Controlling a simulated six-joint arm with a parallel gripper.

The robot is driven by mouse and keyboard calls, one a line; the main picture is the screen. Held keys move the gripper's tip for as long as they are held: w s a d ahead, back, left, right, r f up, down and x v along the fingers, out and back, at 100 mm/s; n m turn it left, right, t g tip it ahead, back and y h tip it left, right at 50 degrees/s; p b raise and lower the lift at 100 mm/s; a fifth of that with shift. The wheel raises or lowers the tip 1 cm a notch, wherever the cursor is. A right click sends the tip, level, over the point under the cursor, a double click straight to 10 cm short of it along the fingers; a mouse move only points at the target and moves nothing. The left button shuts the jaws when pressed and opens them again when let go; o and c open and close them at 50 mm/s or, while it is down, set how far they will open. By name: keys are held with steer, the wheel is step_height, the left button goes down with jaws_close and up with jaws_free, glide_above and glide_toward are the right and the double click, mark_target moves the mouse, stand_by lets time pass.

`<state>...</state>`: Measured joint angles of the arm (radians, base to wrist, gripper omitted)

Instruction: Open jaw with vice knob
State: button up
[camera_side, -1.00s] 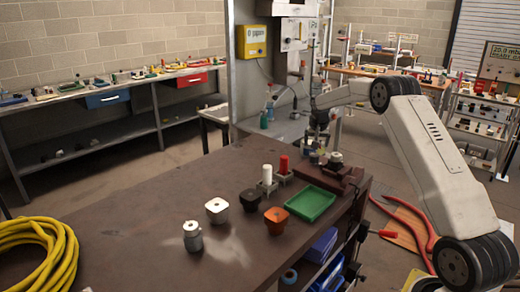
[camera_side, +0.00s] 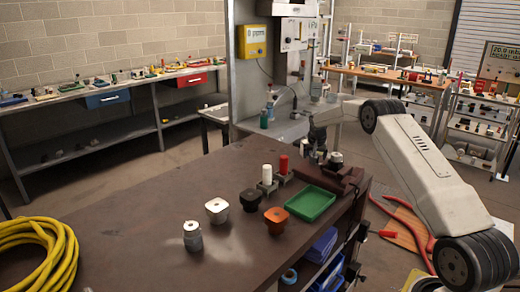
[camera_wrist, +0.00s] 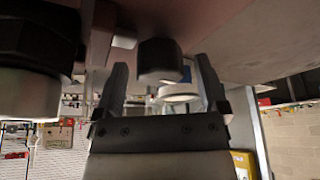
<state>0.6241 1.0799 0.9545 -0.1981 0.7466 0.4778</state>
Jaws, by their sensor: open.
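The dark red-brown vice (camera_side: 345,178) sits at the far right corner of the workbench in the side view. A round dark piece with a pale top (camera_side: 336,158) stands on it. My gripper (camera_side: 317,153) is low, just left of and behind that piece. In the wrist view my gripper (camera_wrist: 160,68) has its fingers apart. A dark cylinder (camera_wrist: 160,55) shows between the fingertips, with a pale round part (camera_wrist: 180,93) near it. I cannot tell whether it touches them, or which part is the vice knob. A large black and pale round part (camera_wrist: 32,75) fills the left.
A green tray (camera_side: 309,203) lies in front of the vice. White (camera_side: 267,174) and red (camera_side: 283,164) cylinders stand in holders left of it. White (camera_side: 217,206), black (camera_side: 250,196) and orange (camera_side: 276,215) pieces and a metal canister (camera_side: 193,236) stand nearer.

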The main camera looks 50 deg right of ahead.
steer(key=shift+f, duration=0.1)
steer(key=shift+c, duration=0.2)
jaws_close()
steer(key=shift+n+y, duration=0.3)
steer(key=shift+n, duration=0.5)
steer(key=shift+o, duration=0.2)
jaws_free()
steer(key=v, duration=0.7)
steer(key=shift+s+r, duration=0.2)
steer(key=shift+r, duration=0.1)
